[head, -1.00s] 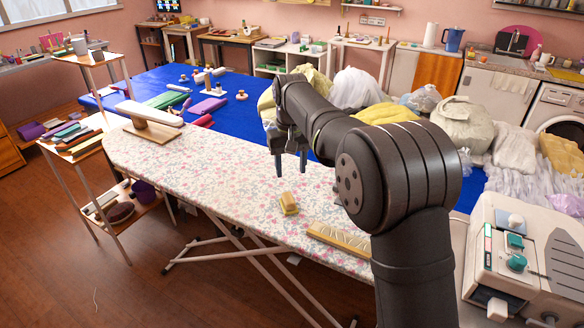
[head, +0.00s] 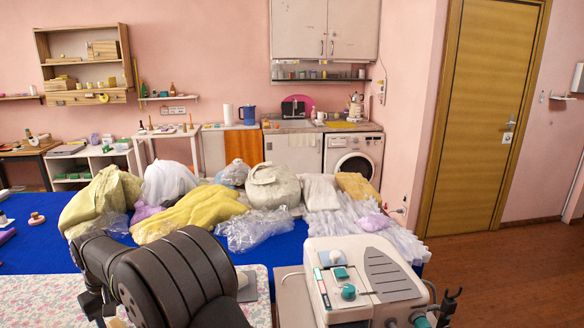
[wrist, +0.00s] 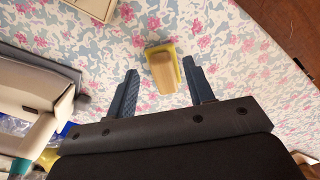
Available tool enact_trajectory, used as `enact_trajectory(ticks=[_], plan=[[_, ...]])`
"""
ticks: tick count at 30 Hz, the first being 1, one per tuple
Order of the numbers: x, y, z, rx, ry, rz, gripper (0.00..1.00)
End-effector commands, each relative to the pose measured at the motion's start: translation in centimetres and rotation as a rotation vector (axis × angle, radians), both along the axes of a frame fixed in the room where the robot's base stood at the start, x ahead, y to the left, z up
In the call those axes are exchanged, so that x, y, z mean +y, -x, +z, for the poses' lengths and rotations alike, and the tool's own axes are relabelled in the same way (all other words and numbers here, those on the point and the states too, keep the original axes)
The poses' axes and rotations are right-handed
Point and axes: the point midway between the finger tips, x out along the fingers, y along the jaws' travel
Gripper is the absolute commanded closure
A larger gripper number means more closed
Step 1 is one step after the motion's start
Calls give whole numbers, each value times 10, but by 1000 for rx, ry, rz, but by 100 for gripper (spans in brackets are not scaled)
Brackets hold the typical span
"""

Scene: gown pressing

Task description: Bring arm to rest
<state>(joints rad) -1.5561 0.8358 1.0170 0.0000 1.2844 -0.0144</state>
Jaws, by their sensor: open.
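In the wrist view my gripper (wrist: 160,72) is open, with its two dark blue fingers spread and nothing held between them. It is over the floral ironing board (wrist: 235,40). A small yellow block with a wooden top (wrist: 162,70) lies on the board and shows between the fingertips; I cannot tell the height gap. In the head view my dark arm fills the lower left, over the floral board (head: 258,290). The gripper's fingers cannot be made out clearly there.
Behind is a blue-covered table (head: 290,243) with heaped garments (head: 190,215) and plastic bags. Open floor (head: 490,275) lies at right.

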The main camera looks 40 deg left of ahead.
Motion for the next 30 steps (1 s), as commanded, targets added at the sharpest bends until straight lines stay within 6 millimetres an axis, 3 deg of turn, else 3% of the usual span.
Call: enact_trajectory(ticks=[6,17,22,26,30], plan=[[0,0,14,0,2,0,52],[0,0,14,0,3,0,52],[-1,0,3,0,5,0,52],[-1,0,-19,0,7,0,52],[1,0,8,0,-3,0,52]])
